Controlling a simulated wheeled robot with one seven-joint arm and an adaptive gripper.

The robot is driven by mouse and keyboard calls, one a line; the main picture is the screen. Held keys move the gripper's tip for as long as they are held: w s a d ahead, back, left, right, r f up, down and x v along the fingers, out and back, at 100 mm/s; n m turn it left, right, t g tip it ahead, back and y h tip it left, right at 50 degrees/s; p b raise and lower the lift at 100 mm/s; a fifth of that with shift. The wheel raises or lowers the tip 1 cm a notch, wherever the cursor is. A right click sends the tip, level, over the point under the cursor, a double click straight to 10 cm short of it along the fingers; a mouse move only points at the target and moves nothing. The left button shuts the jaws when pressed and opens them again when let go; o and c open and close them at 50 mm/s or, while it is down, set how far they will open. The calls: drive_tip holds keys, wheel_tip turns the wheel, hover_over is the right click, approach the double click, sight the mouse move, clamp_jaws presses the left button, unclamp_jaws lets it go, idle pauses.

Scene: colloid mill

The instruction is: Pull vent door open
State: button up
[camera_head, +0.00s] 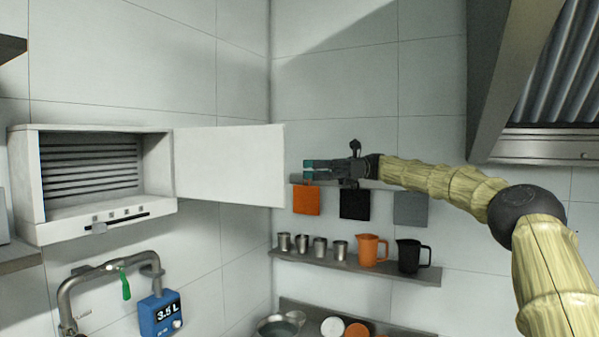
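The vent (90,175) is a white wall box at the left, with dark horizontal slats inside. Its white door (230,165) stands swung wide open to the right, hinged at the box's right side, so the inside shows. My gripper (306,170) is just right of the door's free edge, with its teal fingertips pointing left toward it. A small gap seems to lie between fingertips and door in the picture; depth is hard to judge. The two fingers show one above the other with a narrow gap, and nothing shows between them.
Cloths hang from a rail behind my gripper, one of them orange (306,200). A shelf (350,270) below holds metal cups and jugs. A pipe (75,290) and a blue 3.5 L box (160,312) are under the vent. A hood (530,90) is at upper right.

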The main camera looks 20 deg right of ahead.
drive_tip(key=shift+w+d, duration=0.2)
drive_tip(key=shift+d, duration=0.9)
drive_tip(key=shift+a, duration=0.2)
